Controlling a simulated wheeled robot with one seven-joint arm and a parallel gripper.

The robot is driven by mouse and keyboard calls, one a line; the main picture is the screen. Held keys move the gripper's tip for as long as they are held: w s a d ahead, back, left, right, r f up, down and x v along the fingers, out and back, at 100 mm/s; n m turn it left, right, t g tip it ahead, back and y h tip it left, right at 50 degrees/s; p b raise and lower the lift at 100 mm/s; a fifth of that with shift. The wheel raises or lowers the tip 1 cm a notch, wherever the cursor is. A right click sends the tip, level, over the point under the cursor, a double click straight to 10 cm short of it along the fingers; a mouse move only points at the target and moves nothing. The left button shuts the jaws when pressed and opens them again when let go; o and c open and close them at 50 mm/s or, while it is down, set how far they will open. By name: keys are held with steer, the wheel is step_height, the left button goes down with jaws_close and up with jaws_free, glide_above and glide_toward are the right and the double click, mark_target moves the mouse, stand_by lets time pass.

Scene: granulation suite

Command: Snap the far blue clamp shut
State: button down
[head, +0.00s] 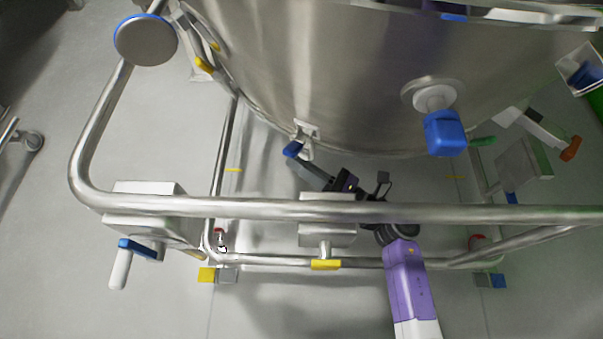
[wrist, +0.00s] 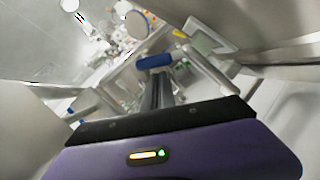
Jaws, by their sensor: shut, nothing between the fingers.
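A small blue-tipped clamp (head: 293,149) sits on a pale bracket low on the steel vessel's wall, near the middle of the head view. In the wrist view a blue handle (wrist: 155,61) on a pale lever lies just beyond my fingertips. My gripper (head: 295,164) reaches up under the rail, its dark fingers right by the blue tip. In the wrist view the fingers (wrist: 157,78) are together and hold nothing. I cannot tell whether they touch the handle. The clamp's latch is too small to make out.
The steel vessel (head: 330,70) fills the top. A steel rail (head: 250,208) crosses in front, above my arm. A larger blue knob (head: 445,132) juts from the vessel at right. A blue lever (head: 140,248) hangs at left. Grey floor (head: 110,310) is open at lower left.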

steer(key=shift+w+r, duration=0.15)
steer(key=shift+r, duration=0.45)
stand_by(0.7)
steer(key=shift+w+d+r, duration=0.1)
steer(key=shift+r, duration=0.4)
steer(key=shift+w+d+r+p, duration=0.1)
steer(key=shift+w+r+p, duration=0.15)
steer(key=shift+r, duration=0.15)
steer(key=shift+w+d+r+p, duration=0.1)
steer(key=shift+r+p, duration=0.1)
steer(key=shift+r, duration=0.2)
steer(key=shift+r, duration=0.1)
glide_toward(299, 149)
steer(key=shift+w+a+p, duration=0.35)
steer(key=shift+a+p, duration=0.05)
steer(key=shift+a, duration=0.1)
